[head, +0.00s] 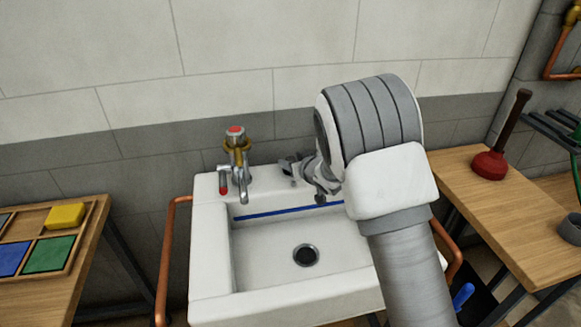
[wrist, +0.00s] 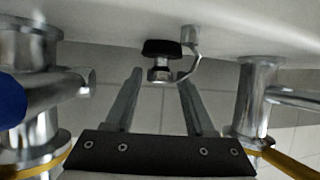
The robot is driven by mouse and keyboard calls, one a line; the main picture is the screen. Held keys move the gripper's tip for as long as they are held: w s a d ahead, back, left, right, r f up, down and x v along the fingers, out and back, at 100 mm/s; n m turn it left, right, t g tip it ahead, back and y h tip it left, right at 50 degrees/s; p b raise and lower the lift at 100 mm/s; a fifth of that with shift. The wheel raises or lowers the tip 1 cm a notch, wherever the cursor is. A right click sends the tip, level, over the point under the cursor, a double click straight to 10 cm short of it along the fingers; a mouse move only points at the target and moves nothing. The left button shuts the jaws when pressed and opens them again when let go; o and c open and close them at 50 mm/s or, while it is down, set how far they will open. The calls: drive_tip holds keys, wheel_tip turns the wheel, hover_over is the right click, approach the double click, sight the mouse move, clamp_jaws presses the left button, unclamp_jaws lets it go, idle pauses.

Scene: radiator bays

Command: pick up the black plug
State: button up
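The black plug (wrist: 160,47) shows in the wrist view as a dark disc with a shiny metal stem, against the white surface. A curved metal hook or bracket (wrist: 189,55) is close beside it, and I cannot tell whether they touch. My gripper (wrist: 160,80) is open, with its two fingers apart and pointing at the plug. The stem lies between the lines of the fingertips, and nothing is gripped. In the head view my gripper (head: 305,172) is at the sink's back edge, partly behind my arm. I cannot make out the plug surely there.
Chrome fittings (wrist: 258,95) stand on both sides of my gripper, the left with a blue handle (wrist: 12,100). A white sink (head: 270,290) has a red-handled tap (head: 236,165) and an open drain (head: 306,255). A plunger (head: 490,163) stands right; a colored-block tray (head: 75,268) is left.

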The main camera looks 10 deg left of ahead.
clamp_jaws()
